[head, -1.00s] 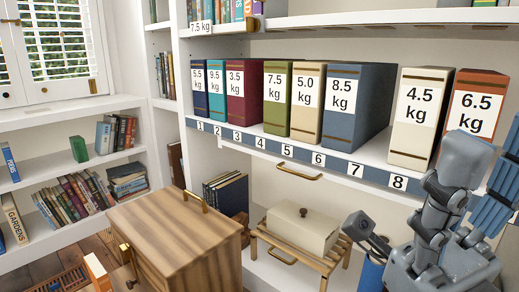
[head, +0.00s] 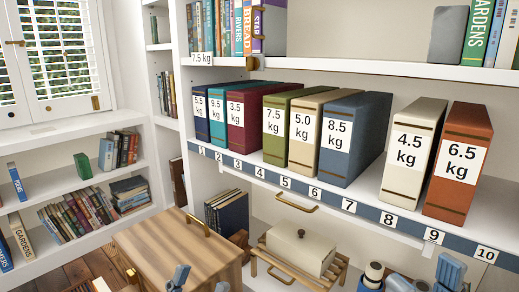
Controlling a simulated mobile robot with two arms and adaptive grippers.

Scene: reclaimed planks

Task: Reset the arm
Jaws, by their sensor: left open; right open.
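My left gripper (head: 200,284) shows only at the bottom edge, in front of the wooden cabinet. Its two grey-blue fingertips stand apart with nothing visible between them. My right gripper (head: 426,280) is low at the bottom right, below the shelf with the binders, and mostly cut off by the frame edge. It looks open, with nothing seen held.
Weight-labelled binders, such as the orange 6.5 kg binder (head: 461,165), stand on a shelf with a numbered strip (head: 345,205). A wooden cabinet (head: 160,250) and a lidded cream box (head: 300,249) on a slatted stand are below.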

